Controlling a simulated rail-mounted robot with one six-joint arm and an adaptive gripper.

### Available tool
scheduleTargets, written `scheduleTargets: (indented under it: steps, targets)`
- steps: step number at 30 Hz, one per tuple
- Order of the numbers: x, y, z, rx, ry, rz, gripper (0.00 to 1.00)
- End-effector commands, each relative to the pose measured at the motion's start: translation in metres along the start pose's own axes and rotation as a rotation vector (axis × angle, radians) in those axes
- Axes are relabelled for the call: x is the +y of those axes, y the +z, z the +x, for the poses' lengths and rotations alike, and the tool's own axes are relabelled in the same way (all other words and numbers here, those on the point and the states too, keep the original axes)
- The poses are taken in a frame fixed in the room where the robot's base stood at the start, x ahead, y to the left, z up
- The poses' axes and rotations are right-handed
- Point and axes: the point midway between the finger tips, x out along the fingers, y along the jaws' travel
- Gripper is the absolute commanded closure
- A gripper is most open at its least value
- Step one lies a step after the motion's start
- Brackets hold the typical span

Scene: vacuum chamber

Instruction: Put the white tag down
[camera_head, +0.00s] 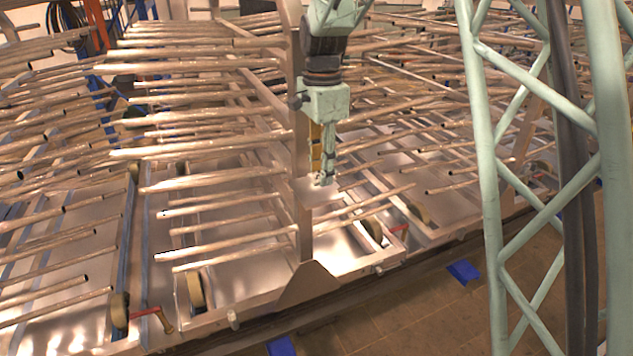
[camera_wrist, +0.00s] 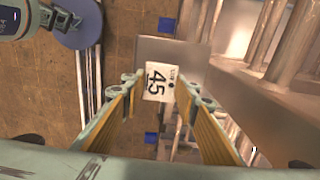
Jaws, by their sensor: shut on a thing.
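The white tag (camera_wrist: 158,84) shows in the wrist view between my fingertips, with the number 45 printed on it in black. My gripper (camera_wrist: 160,88) is shut on the tag, with one yellow-padded finger at each side of it. In the head view my gripper (camera_head: 322,182) points down in front of a metal upright of the rack. A pale patch shows around the fingertips there, and I cannot make out the tag apart from the metal behind it. A flat metal plate (camera_wrist: 185,52) lies beyond the tag in the wrist view.
A rack (camera_head: 200,150) with many protruding metal tubes fills the left and middle. More tubes stand close on the right in the wrist view (camera_wrist: 285,45). Blue blocks (camera_head: 463,271) lie on the tiled floor (camera_head: 420,310). A red-handled lever (camera_head: 150,314) sits at the rack's lower front.

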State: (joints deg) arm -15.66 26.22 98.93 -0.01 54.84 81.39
Motion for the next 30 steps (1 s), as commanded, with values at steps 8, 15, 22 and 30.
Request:
scheduleTargets:
  steps: [8, 15, 22, 30]
  targets:
    - [-0.005, 0.014, 0.001, 0.0, 0.001, -0.003, 0.79]
    - [-0.005, 0.012, 0.029, 0.0, 0.001, -0.001, 0.79]
    - [-0.005, 0.012, 0.036, 0.0, 0.0, -0.001, 0.79]
    - [-0.005, 0.012, 0.037, 0.0, 0.0, 0.0, 0.79]
